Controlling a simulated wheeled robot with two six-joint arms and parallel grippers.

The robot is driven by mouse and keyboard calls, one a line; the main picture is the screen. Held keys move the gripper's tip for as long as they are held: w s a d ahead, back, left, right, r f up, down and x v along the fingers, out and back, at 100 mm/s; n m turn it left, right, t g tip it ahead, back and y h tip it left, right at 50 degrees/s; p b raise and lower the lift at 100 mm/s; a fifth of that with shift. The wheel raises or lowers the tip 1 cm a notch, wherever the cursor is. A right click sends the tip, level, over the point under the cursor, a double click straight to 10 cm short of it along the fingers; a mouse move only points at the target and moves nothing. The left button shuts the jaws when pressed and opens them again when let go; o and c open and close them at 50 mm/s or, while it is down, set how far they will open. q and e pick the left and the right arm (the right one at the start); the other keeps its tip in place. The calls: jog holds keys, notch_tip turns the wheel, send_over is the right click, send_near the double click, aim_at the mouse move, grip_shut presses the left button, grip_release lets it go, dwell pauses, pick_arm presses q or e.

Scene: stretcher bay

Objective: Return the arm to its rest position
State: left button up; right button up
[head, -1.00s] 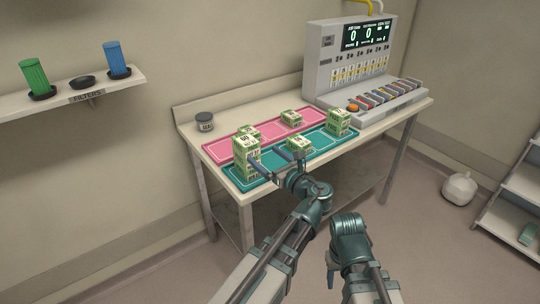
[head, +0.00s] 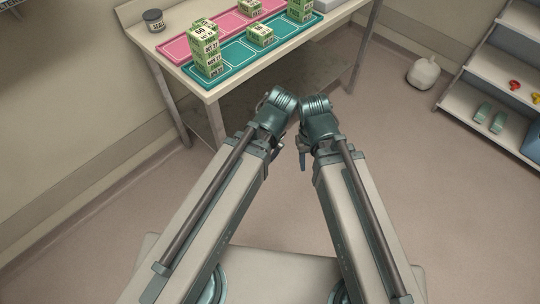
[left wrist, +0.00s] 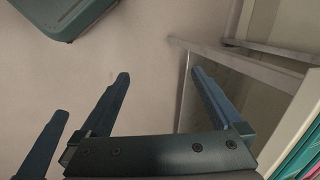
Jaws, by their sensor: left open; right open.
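My left arm (head: 225,200) is drawn back and folded in front of my body, its elbow below the table's front edge. In the left wrist view my left gripper (left wrist: 160,95) has its two blue fingers spread with nothing between them. In the head view it is mostly hidden behind its arm. My right arm (head: 355,200) is folded beside it. My right gripper (head: 303,158) shows as a small dark part between the two arms, with no object seen in it. Both grippers are clear of the table.
The table (head: 212,95) bears a pink mat (head: 178,48), a teal mat (head: 236,55), a stack of green boxes (head: 206,50), other boxes and a dark jar (head: 153,20). A white bag (head: 423,72) and shelves (head: 475,78) stand right. The floor around is open.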

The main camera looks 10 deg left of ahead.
pick_arm(q)
jog(key=s+d, duration=0.1)
jog(key=s+d+n+h, duration=0.1)
jog(key=s+d+n+g, duration=0.1)
jog(key=shift+f+h, duration=0.3)
notch_tip(320, 180, up, 4)
jog(key=p, duration=0.4)
